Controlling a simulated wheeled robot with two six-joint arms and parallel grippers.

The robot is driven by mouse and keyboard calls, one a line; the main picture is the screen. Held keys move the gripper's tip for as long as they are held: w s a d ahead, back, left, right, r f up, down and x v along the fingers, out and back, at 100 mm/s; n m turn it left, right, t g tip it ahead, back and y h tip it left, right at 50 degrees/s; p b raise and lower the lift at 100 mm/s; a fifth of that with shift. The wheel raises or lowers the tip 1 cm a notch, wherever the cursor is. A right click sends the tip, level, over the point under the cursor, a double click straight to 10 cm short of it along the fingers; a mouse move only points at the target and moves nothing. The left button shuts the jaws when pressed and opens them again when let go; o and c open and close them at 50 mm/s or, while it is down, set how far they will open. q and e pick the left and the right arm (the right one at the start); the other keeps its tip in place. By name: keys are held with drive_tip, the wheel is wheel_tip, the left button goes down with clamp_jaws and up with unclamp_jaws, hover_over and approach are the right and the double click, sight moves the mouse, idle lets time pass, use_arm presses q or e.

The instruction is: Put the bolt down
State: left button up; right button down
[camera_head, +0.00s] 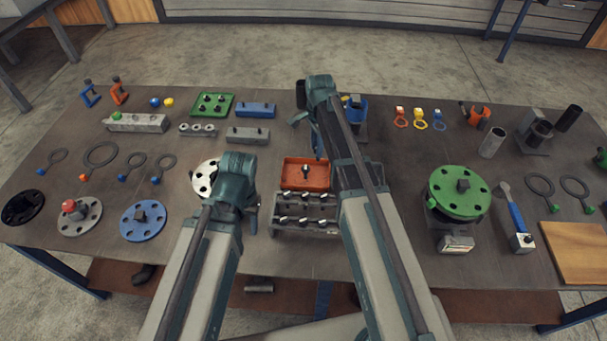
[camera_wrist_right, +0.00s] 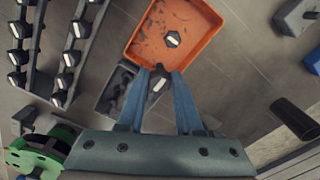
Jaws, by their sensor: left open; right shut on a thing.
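My right gripper (camera_head: 316,138) is shut on a dark bolt. In the right wrist view the bolt (camera_wrist_right: 157,82) shows its hex head with a pale mark between the two blue fingertips. The held bolt cannot be made out in the head view. The orange tray (camera_head: 289,181) lies on the table near this gripper, and it also shows in the right wrist view (camera_wrist_right: 204,60). Another bolt (camera_wrist_right: 172,39) is in the tray. My left gripper (camera_head: 253,216) is open to the left of the tray, with its fingers partly hidden by its own wrist.
A grey rack (camera_head: 306,228) with several bolts stands just in front of the tray. A white flange (camera_head: 203,178) lies by my left gripper. A green flange (camera_head: 458,193) stands on a support to the right. Free table shows left of the green flange.

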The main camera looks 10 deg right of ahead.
use_arm(q)
drive_tip(key=shift+f+b, duration=4.5)
drive_tip(key=shift+f, duration=0.3)
use_arm(e)
drive_tip(key=shift+f, duration=4.8)
use_arm(q)
drive_tip(key=shift+f, duration=0.1)
use_arm(e)
drive_tip(key=shift+f, duration=0.1)
use_arm(q)
drive_tip(key=shift+f, duration=0.15)
use_arm(e)
drive_tip(key=shift+f, duration=0.15)
drive_tip(key=c, duration=0.6)
unclamp_jaws()
